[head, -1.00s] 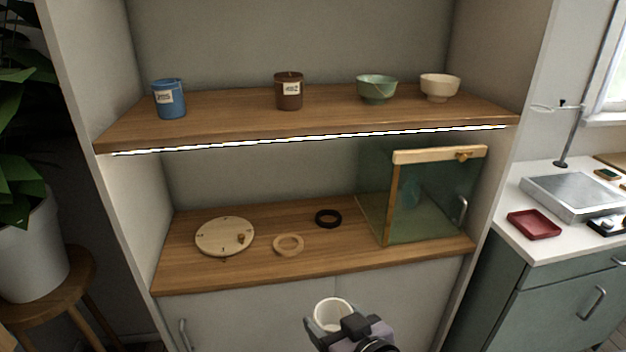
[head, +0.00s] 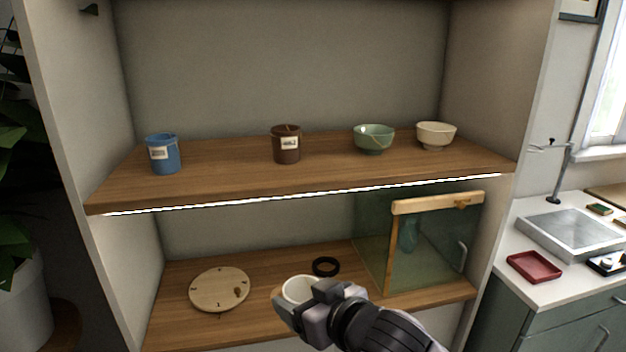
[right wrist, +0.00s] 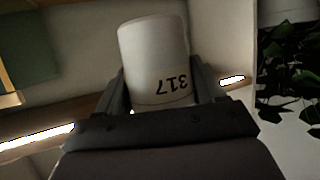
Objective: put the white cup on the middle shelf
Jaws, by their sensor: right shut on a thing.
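The white cup (head: 299,288) is in my right gripper (head: 300,308), which is shut on it. In the head view the cup's open rim faces up, in front of the lower visible shelf (head: 260,268). In the right wrist view the cup (right wrist: 154,58) sits between the two fingers (right wrist: 155,95) and bears the marking 317, which appears upside down. The shelf with a light strip along its front edge (head: 220,178) is above the cup in the head view. I cannot tell which shelf counts as the middle one. My left gripper is not in view.
On the lit shelf stand a blue tin (head: 164,154), a brown jar (head: 286,144), a green bowl (head: 374,138) and a cream bowl (head: 436,135). Below are a round wooden disc (head: 219,289), a black ring (head: 326,266) and a glass case (head: 425,250). Free room lies between blue tin and brown jar.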

